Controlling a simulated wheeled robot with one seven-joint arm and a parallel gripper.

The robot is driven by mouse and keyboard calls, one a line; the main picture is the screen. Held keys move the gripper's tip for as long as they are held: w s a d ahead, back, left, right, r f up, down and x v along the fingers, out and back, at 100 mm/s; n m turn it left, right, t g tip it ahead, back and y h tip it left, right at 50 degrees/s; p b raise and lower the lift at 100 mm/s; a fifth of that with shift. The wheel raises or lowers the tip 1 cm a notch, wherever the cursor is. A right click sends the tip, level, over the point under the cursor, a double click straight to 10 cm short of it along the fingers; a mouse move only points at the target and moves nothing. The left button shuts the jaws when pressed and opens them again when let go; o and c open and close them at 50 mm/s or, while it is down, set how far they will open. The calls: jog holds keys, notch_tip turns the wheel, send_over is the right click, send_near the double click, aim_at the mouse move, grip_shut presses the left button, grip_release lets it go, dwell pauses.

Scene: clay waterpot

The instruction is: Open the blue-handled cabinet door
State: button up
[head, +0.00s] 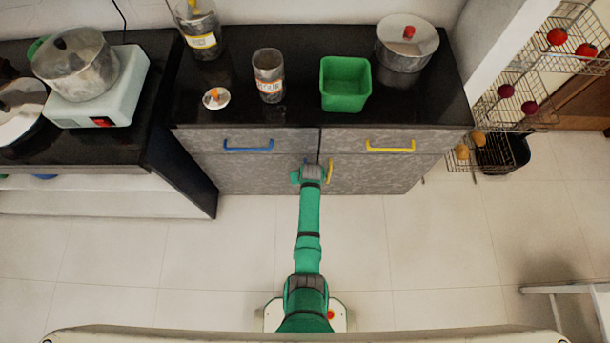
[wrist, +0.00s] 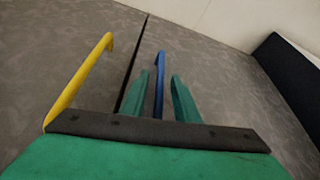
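The blue handle (wrist: 159,62) of the lower cabinet door stands upright between the two green fingers of my gripper (wrist: 160,76) in the wrist view. The fingers are apart, one on each side of the handle, with visible gaps; I cannot tell how deep it sits between them. The blue-handled door (wrist: 215,65) looks shut, with a narrow dark seam beside the neighbouring door. In the head view my arm reaches to the cabinet front, and my wrist hides most of this handle.
A yellow door handle (wrist: 78,82) is close beside my gripper. Above are a blue drawer handle (head: 248,149) and a yellow drawer handle (head: 390,148). The black countertop (head: 305,110) holds a green pot (head: 345,84) and jars. The tiled floor (head: 430,250) before the cabinet is clear.

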jog(key=shift+w+f, duration=0.1)
jog(key=shift+f, duration=0.05)
grip_shut()
